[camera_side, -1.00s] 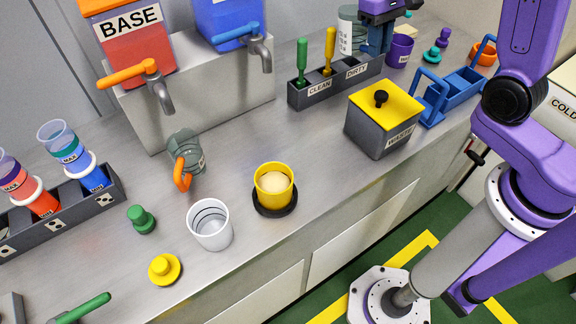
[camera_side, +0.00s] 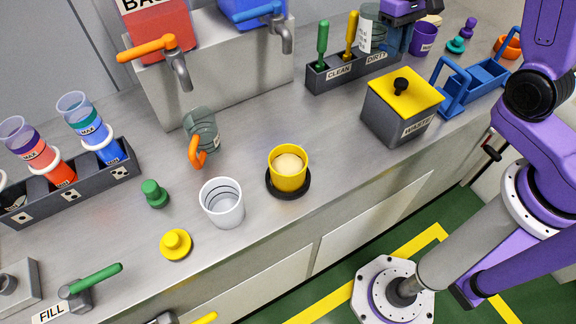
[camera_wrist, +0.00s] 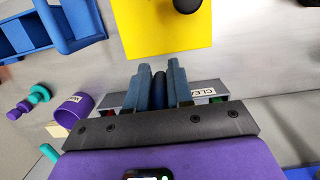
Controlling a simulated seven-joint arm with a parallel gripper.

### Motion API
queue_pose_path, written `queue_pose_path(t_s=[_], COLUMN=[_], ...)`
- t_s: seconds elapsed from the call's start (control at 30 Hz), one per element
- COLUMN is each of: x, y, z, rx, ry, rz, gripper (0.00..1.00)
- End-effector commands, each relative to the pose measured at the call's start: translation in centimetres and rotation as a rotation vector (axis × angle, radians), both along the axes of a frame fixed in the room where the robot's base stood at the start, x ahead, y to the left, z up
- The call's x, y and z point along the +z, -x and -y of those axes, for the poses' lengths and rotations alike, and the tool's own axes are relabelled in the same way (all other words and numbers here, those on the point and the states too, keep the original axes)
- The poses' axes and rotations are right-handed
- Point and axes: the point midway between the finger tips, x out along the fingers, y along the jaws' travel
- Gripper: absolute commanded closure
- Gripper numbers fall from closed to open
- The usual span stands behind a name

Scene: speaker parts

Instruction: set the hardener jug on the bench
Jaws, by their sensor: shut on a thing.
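The hardener jug (camera_side: 367,36) is a clear grey, labelled vessel at the top of the side view, upright behind the clean/dirty rack. My gripper (camera_side: 396,44) is at its right side. In the wrist view my gripper (camera_wrist: 160,85) is shut on a dark blue upright bar, the jug's handle (camera_wrist: 160,92). The jug's body is hidden in that view. The rack hides the jug's base, so I cannot tell whether it touches the bench (camera_side: 290,110).
The clean/dirty rack (camera_side: 350,72) with green and yellow tools stands in front of the jug. The yellow-lidded waste box (camera_side: 398,110), blue carrier (camera_side: 478,82) and purple cup (camera_side: 423,38) are close by. A grey jug with orange handle (camera_side: 201,130) stands left.

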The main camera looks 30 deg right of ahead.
Motion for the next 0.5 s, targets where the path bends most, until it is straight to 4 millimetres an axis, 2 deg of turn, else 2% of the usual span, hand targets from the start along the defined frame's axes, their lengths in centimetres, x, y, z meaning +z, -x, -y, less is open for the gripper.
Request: queue_pose_path(t_s=[0.37, 0.5], x=[0.06, 0.74], y=[-0.02, -0.08], z=[0.0, 0.0], rx=[0.0, 0.0], ry=[0.0, 0.0], rz=[0.001, 0.006], gripper=[1.0, 1.0])
